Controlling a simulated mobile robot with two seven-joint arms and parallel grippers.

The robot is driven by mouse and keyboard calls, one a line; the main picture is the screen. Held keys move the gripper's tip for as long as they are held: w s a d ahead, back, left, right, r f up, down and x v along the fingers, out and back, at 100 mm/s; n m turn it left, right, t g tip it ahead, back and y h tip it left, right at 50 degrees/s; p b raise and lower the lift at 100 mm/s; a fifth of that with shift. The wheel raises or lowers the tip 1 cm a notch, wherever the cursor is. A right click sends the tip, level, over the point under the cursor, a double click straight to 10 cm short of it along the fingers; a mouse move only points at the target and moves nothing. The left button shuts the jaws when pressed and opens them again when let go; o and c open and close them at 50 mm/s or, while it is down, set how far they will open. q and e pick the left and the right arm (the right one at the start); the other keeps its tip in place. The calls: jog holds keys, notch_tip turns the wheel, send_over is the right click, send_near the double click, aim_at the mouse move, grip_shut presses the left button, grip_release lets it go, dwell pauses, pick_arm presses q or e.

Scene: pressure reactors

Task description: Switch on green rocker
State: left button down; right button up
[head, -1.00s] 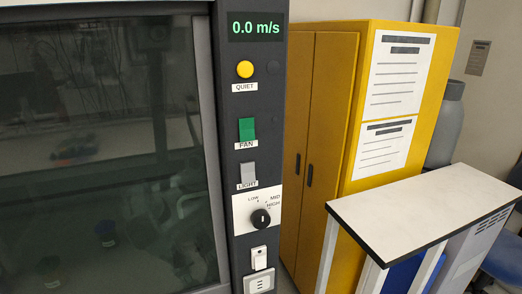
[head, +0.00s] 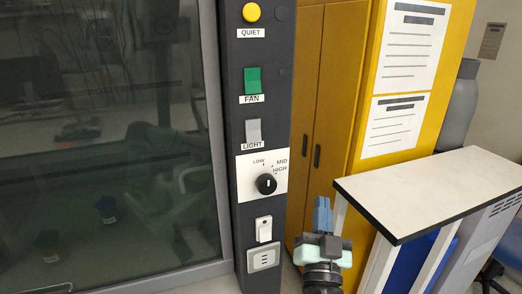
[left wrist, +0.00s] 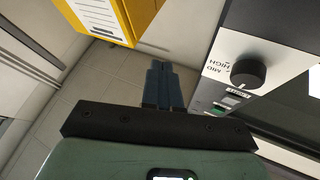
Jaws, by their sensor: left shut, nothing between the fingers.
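The green rocker (head: 252,81), labelled FAN, sits on the dark control panel (head: 262,125) beside the glass front, in the upper part of the head view. My left gripper (head: 323,205) is at the lower middle, to the right of the panel and below the rocker's height in the picture. Its blue fingers point up and are closed together with nothing between them. In the left wrist view the shut fingers (left wrist: 162,82) point at open floor, with the panel to their right. My right gripper is not in view.
On the panel are a yellow QUIET button (head: 251,12), a grey LIGHT rocker (head: 253,130), a black knob (head: 266,184), a white switch (head: 264,229) and an outlet (head: 263,257). A yellow cabinet (head: 340,90) and a white-topped cart (head: 430,190) stand to the right.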

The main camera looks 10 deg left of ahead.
aim_at(254, 84)
pick_arm(q)
jog(key=s+a+r+n+g+y, duration=0.1)
jog(key=s+a+r+n+y, duration=0.1)
jog(key=s+r+n+y, duration=0.2)
jog(key=s+a+r+n+g+y+b, duration=0.1)
jog(key=s+a+r+n+y, duration=0.2)
jog(key=s+r+y, duration=0.5)
notch_tip(254, 84, up, 4)
jog(key=shift+s+a+f+n, duration=0.15)
jog(key=shift+a+n, duration=0.05)
jog(key=shift+n, duration=0.7)
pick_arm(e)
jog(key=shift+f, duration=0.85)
pick_arm(q)
jog(key=x, duration=0.4)
jog(key=f+p+x, duration=0.1)
jog(key=x, duration=0.3)
jog(key=w+p+x, duration=0.1)
jog(key=x, duration=0.3)
jog(key=shift+w+a+f, duration=0.1)
jog(key=shift+a+f, duration=0.2)
jog(key=shift+a, duration=0.05)
jog(key=shift+w+a, duration=0.25)
jog(key=shift+w, duration=0.1)
jog(key=shift+w+f, duration=0.1)
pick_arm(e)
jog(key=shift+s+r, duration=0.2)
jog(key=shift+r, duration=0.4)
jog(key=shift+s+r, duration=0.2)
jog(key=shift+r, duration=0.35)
